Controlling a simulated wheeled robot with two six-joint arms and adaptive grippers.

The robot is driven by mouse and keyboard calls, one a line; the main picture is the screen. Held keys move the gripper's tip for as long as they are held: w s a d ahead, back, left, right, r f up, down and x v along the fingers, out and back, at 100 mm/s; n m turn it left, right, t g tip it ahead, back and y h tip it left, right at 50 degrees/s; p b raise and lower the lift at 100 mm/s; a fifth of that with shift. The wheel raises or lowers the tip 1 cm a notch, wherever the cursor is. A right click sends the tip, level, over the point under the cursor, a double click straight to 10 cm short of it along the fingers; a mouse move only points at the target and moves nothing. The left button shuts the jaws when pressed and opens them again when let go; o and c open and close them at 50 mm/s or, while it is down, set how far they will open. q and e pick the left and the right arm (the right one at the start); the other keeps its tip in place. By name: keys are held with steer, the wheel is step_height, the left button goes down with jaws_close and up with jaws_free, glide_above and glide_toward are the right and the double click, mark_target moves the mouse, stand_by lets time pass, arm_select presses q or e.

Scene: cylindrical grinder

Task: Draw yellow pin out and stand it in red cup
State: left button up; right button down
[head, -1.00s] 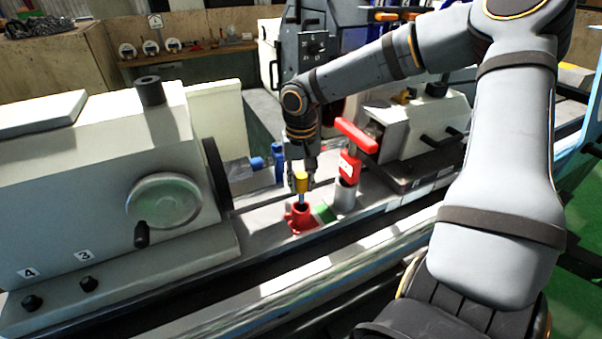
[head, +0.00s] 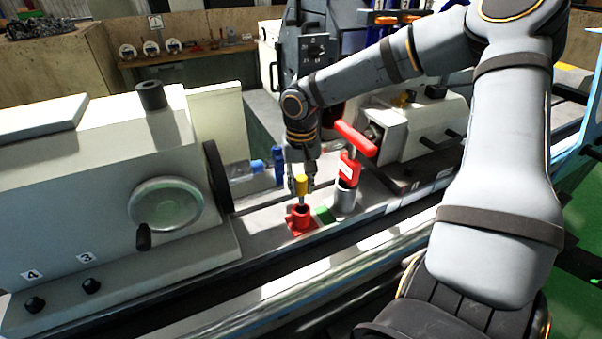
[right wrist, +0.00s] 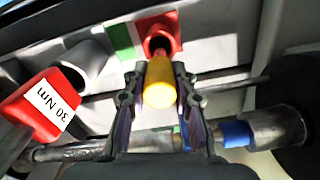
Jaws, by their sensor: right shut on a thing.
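My right gripper (head: 301,181) is shut on the yellow pin (head: 301,186), which hangs upright with its lower end at the mouth of the red cup (head: 300,218). In the right wrist view the yellow pin (right wrist: 160,82) sits between the two fingers (right wrist: 160,95), and the red cup (right wrist: 158,35) lies just beyond its tip. I cannot tell how deep the lower end reaches into the cup. My left gripper is not in view.
A grey holder (head: 344,197) with a red-handled tool (head: 349,167) labelled 30 Nm stands close right of the cup. A green patch (head: 324,214) lies between them. A blue-ended part (head: 279,163) is behind left. The handwheel housing (head: 165,205) fills the left side.

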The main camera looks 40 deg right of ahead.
mark_target(301, 204)
steer(key=shift+p, duration=0.4)
steer(key=shift+f+b, duration=1.6)
steer(key=shift+f, duration=1.2)
steer(key=c, duration=1)
jaws_free()
step_height(301, 204, up, 12)
